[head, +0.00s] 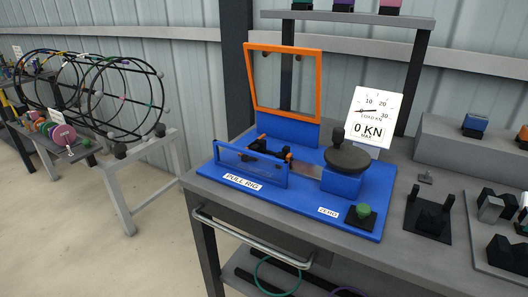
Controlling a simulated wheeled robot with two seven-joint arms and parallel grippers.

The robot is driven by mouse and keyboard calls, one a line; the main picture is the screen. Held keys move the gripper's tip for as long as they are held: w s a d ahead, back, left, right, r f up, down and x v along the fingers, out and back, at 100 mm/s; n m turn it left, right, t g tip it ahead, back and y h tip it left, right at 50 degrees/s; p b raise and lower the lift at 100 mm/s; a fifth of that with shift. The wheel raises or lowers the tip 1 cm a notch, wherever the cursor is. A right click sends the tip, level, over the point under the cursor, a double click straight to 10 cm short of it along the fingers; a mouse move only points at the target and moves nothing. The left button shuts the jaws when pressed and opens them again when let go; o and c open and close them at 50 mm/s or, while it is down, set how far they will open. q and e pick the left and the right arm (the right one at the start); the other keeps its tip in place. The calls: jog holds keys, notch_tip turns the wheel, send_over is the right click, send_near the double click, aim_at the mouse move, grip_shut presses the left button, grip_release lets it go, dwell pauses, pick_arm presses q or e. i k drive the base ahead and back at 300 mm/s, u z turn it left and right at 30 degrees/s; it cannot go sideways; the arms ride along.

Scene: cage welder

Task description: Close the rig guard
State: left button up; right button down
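The pull rig (303,196) is a blue base on the grey workbench. Its guard (284,83), an orange frame with a clear pane, stands raised and nearly upright at the back of the rig. Below it are a low clear front panel (251,168), orange and black clamp parts and a dark round handwheel (347,157) on a blue block. A green button (363,210) marked ZERO sits at the front right. A white load dial (369,117) stands behind the handwheel and reads 0 KN. Neither of my grippers is in view.
A metal rail (251,242) runs along the bench front. Black holders (428,216) and small blocks (497,207) lie at the right of the bench. A shelf (345,17) hangs above. A round wire cage (91,93) stands on a separate stand at left, with open floor between.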

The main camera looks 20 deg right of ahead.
aim_at(300, 52)
jog(key=u, duration=0.85)
jog(key=i, duration=2.95)
jog(key=z, duration=2.35)
jog(key=i, duration=1.8)
jog(key=z, duration=3.15)
